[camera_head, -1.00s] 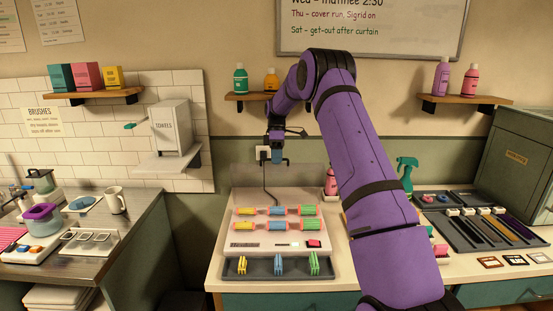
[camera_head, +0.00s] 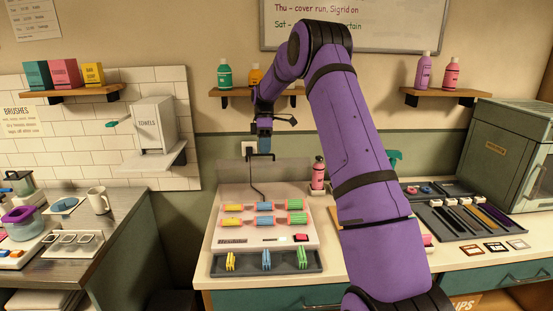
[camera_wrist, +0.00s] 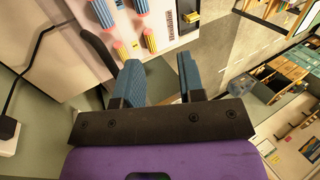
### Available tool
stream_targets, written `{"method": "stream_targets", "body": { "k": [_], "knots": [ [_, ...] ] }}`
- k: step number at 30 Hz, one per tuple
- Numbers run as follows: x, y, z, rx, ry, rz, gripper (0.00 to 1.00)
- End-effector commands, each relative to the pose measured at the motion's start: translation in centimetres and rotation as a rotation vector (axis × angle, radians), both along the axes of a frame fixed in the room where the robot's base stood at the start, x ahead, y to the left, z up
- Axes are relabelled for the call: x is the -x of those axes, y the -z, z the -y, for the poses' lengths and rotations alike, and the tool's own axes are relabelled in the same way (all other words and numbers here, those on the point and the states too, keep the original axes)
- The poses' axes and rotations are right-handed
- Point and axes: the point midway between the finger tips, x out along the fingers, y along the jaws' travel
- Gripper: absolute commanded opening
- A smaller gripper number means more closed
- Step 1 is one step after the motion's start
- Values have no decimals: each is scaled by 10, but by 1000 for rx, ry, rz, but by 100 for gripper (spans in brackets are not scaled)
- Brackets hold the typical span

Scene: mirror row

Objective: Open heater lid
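The heater (camera_head: 225,238) is a pale box on the counter with two rows of yellow, blue and green rollers (camera_head: 265,207) in plain view. A faint clear panel, seemingly its lid, appears to stand upright behind the rollers; its edges are hard to make out. A black handle (camera_head: 260,156) shows high behind the heater, just below my gripper (camera_head: 265,146). In the wrist view my two blue fingers (camera_wrist: 160,85) are apart with nothing visible between them. A dark curved bar (camera_wrist: 96,58), likely the handle, lies beside the left finger; contact cannot be told.
A tray of coloured clips (camera_head: 285,267) lies in front of the heater. A pink bottle (camera_head: 318,176) stands at its right. A socket and cord (camera_head: 250,149) are on the wall behind. A shelf with bottles (camera_head: 235,92) hangs above. A tool tray (camera_head: 440,223) lies farther right.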

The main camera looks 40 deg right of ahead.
Motion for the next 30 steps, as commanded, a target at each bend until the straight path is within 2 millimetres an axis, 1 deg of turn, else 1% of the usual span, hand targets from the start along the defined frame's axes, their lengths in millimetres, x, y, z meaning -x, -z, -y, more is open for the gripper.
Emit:
{"method": "stream_targets", "body": {
  "k": [1,12,18,24,30],
  "knots": [
    [8,-2,-3,-1,0,-1,36],
    [76,-9,-26,0,0,0,36],
    [104,-11,-35,0,0,0,36],
    [116,-12,-39,1,0,1,36],
    [118,-12,-40,0,0,0,36]
  ]
}}
